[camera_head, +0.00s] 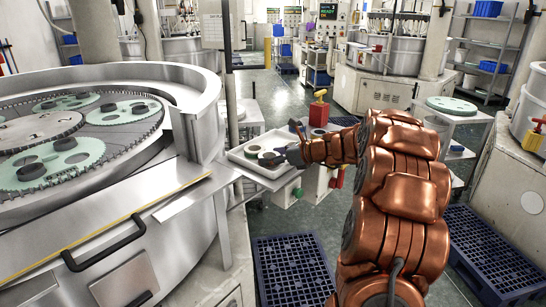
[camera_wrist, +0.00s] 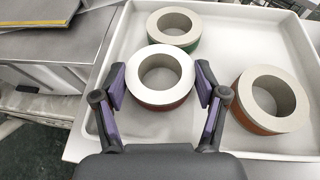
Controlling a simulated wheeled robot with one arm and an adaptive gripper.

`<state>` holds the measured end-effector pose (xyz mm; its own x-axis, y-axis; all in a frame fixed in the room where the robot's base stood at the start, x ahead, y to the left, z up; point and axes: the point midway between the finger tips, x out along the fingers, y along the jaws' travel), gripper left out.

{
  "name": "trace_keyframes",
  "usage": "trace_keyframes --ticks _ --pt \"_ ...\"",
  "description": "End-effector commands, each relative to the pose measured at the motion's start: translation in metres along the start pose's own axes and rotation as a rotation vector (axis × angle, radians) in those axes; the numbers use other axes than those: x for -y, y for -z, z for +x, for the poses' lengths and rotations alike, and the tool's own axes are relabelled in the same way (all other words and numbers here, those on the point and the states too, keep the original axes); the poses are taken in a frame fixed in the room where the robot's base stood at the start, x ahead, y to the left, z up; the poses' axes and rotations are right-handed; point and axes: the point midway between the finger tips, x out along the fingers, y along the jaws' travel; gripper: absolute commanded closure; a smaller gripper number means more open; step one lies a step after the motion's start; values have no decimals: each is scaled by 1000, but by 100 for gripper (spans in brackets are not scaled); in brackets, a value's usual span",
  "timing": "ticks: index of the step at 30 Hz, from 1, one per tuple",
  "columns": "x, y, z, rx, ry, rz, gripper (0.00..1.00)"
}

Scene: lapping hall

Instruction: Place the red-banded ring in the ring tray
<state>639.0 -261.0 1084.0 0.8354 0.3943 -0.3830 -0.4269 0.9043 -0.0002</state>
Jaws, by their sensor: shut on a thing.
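The red-banded ring (camera_wrist: 163,97) has a pale top and a dark red side. In the wrist view my gripper (camera_wrist: 161,84) is shut on it, with a purple pad against each side. The ring is over the white ring tray (camera_wrist: 228,32), inside its rim. I cannot tell whether it touches the tray floor. In the head view the tray (camera_head: 246,167) stands beyond the big machine's right edge, and my gripper (camera_head: 291,153) is at its right side, partly hidden by my arm.
A green-banded ring (camera_wrist: 189,42) lies in the tray just behind the held ring. An orange-banded ring (camera_wrist: 250,121) lies to its right. The tray floor at left is bare. The lapping machine (camera_head: 190,128) stands left. A blue pallet (camera_head: 293,270) lies on the floor.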

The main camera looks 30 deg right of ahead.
Motion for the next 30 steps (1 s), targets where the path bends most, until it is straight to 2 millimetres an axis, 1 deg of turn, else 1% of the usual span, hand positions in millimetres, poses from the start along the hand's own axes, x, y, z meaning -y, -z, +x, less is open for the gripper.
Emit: trace_keyframes --ticks 3,4,10,11,23,26,30 --pt "0 2 1 1 0 0 80" --pt "0 2 1 1 0 0 25" --pt "0 2 1 0 0 0 4" --pt "0 2 1 0 0 0 3" --pt "0 0 0 -1 0 -1 3" --pt "1 0 -11 2 2 0 3" --pt "2 1 -36 1 5 0 3"
